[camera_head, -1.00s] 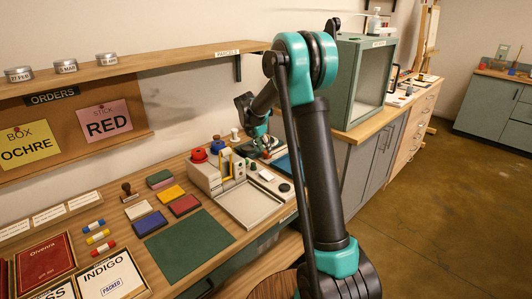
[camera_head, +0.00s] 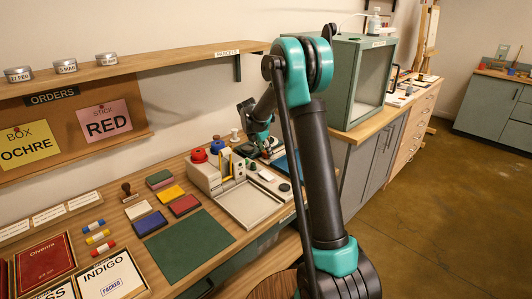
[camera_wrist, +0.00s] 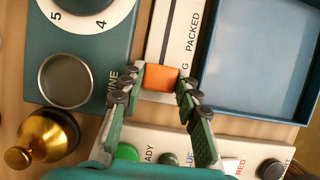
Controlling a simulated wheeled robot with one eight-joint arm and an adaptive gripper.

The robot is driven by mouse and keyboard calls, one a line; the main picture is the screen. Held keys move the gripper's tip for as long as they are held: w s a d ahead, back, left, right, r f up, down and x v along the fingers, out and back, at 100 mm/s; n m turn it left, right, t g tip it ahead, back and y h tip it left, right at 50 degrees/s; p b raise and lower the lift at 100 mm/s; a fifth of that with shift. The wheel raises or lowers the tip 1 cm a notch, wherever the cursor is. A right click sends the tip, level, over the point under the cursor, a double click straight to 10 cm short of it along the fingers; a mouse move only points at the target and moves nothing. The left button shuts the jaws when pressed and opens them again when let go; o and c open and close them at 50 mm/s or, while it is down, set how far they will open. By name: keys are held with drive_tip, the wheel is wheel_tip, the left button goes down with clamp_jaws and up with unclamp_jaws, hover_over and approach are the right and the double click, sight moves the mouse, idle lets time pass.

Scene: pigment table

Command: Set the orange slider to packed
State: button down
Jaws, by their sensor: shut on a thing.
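The orange slider (camera_wrist: 160,77) is a small block on a white track (camera_wrist: 180,30) in the wrist view. My gripper (camera_wrist: 158,84) is shut on it, with one finger at each side. The word PACKED is printed along the track, beyond the slider toward the top of the picture. Another word beside the slider shows only its last letter, G. In the head view my gripper (camera_head: 268,148) is small and low over the bench's far part, and the slider cannot be made out there.
A blue tray (camera_wrist: 205,70) lies right of the track. A teal device with a numbered dial (camera_wrist: 92,12) and a round metal cup (camera_wrist: 66,80) stands left. A brass weight (camera_wrist: 48,135) is near it. A panel with coloured buttons (camera_wrist: 160,140) lies below.

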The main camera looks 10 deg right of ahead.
sight(278, 152)
drive_tip(key=w+d, duration=0.4)
drive_tip(key=d, duration=0.1)
drive_tip(key=shift+d, duration=0.1)
drive_tip(key=shift+s, duration=0.1)
drive_tip(key=c, duration=1.4)
unclamp_jaws()
drive_tip(key=shift+o, duration=0.2)
drive_tip(key=shift+r, duration=0.1)
drive_tip(key=v, duration=1.2)
drive_tip(key=shift+d, duration=0.1)
